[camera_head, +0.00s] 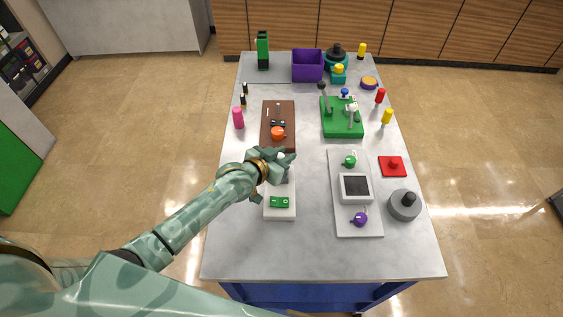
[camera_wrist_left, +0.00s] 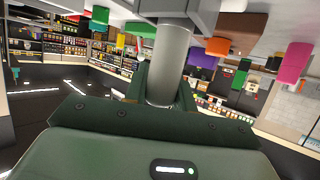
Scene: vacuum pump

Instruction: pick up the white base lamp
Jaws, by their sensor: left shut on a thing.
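The white base lamp (camera_head: 280,213) stands on the grey table, with a green panel on the front of its white base. My left gripper (camera_head: 284,158) is over the back part of this lamp and hides much of it. In the left wrist view the lamp's grey cylindrical stem (camera_wrist_left: 168,62) sits between the fingers of my left gripper (camera_wrist_left: 163,95), which is shut on it. A pale block at the top of that view joins the stem. I cannot tell whether the base touches the table. My right gripper is not in view.
A brown board (camera_head: 270,112) with an orange part lies just behind. A white panel (camera_head: 344,222) with a screen lies to the right, near a green base (camera_head: 336,128) with levers. A pink cylinder (camera_head: 238,118) stands at the left edge. The table's front is clear.

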